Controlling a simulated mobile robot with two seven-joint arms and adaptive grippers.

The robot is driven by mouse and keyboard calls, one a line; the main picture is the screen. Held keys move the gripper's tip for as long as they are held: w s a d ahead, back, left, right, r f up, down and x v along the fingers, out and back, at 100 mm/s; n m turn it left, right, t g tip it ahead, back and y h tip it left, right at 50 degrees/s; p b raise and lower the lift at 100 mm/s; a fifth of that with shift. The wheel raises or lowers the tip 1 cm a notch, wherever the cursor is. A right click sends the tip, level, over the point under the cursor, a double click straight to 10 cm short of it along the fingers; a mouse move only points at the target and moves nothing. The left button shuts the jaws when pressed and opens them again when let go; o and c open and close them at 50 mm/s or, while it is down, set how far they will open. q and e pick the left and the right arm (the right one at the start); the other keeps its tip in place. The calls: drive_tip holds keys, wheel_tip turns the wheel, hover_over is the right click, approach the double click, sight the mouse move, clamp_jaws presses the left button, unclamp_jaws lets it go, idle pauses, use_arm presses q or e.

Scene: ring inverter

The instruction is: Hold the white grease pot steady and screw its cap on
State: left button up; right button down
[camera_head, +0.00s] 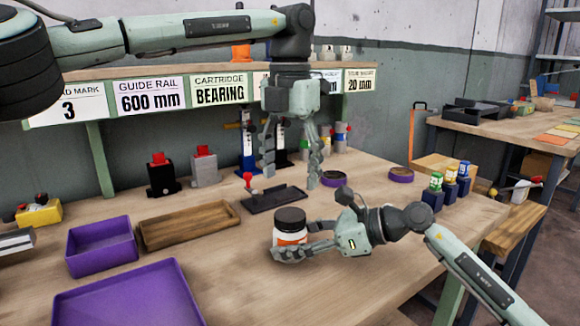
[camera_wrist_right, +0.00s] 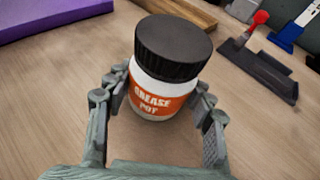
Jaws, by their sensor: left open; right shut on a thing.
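The white grease pot (camera_head: 291,238) stands upright near the front middle of the bench, with an orange label; it also shows in the right wrist view (camera_wrist_right: 158,97). Its black cap (camera_head: 291,218) sits on top of the pot and looks level; in the right wrist view the cap (camera_wrist_right: 173,45) covers the mouth, so the thread is hidden. My right gripper (camera_head: 290,250) comes in low from the right and is shut on the pot, one finger on each side. My left gripper (camera_head: 291,180) points down, open and empty, above and behind the pot, apart from the cap.
A wooden tray (camera_head: 187,228), a purple bin (camera_head: 102,247) and a large purple tray (camera_head: 128,300) lie to the left. A black holder (camera_head: 272,199) lies behind the pot. Small coloured bottles in blue blocks (camera_head: 433,199) stand at right. The bench in front of the pot is clear.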

sight(290, 214)
use_arm(q)
wheel_tip(290, 214, down, 8)
drive_tip(key=shift+r, duration=0.2)
idle(0.3)
drive_tip(key=c, duration=1.2)
drive_tip(key=o, duration=1.3)
drive_tip(key=shift+o, duration=0.2)
wheel_tip(290, 214, up, 12)
